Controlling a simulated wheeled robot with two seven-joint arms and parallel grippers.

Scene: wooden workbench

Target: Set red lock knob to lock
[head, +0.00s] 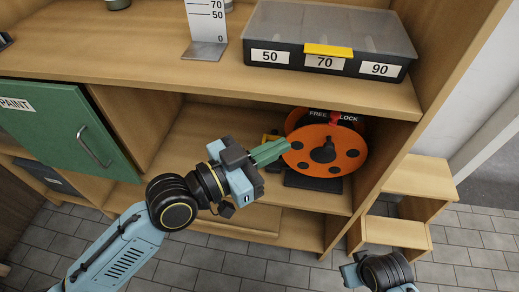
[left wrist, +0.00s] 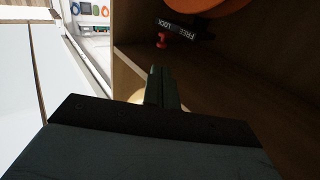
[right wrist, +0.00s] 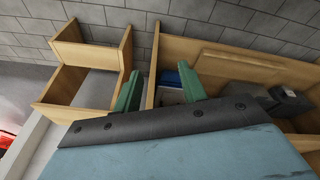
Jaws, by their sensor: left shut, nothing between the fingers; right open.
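The red lock knob (head: 334,118) shows small between the words FREE and LOCK on a dark label, at the top of the orange reel (head: 324,150) in the open cupboard bay. In the left wrist view the knob (left wrist: 162,41) stands ahead of my fingertips beside the label (left wrist: 178,29); its exact setting is hard to tell. My left gripper (head: 284,149) is shut and empty. Its tips overlap the reel's left edge in the head view, below and left of the knob, with no visible contact with the knob. My right gripper (right wrist: 160,80) is open and empty, low at the right.
The shelf above carries a clear-lidded organizer (head: 329,80) and a metal height gauge (head: 206,48). The bay's wooden side wall stands right of the reel. A green PAINT door (head: 60,130) is at the left. A wooden step stool (head: 418,178) stands at the right.

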